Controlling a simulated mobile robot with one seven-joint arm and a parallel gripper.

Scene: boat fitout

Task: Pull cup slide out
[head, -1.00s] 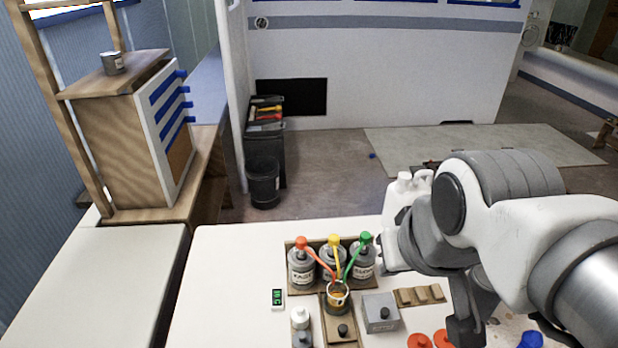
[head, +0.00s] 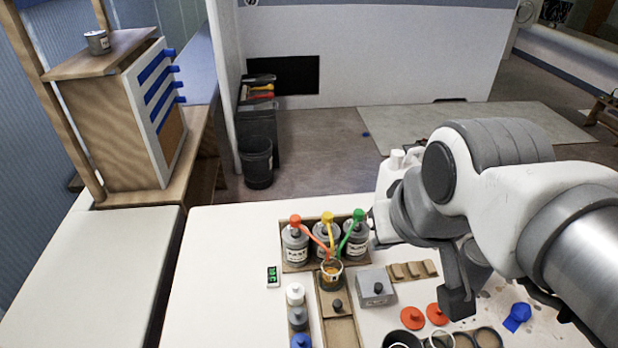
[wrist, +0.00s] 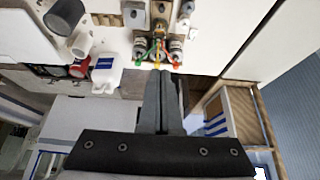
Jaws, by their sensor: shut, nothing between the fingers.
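The cup slide (head: 334,292) is a flat wooden piece with a dark knob (head: 337,305) on it. It lies on a longer wooden track running toward the front. A clear cup (head: 331,274) with amber content stands at the slide's back end, below the red, yellow and green spouts of three grey bottles (head: 326,241). My gripper (wrist: 160,73) shows in the wrist view with its dark fingers together and empty. The bottles show just beyond its tips in that picture, and I see no contact with the slide.
A grey box with a knob (head: 375,287) stands right of the slide, beside a wooden rack (head: 413,270). Small containers (head: 297,318) line its left. A green display (head: 273,276), red lids (head: 437,315) and a white jug (wrist: 107,72) are nearby. The table's left part is clear.

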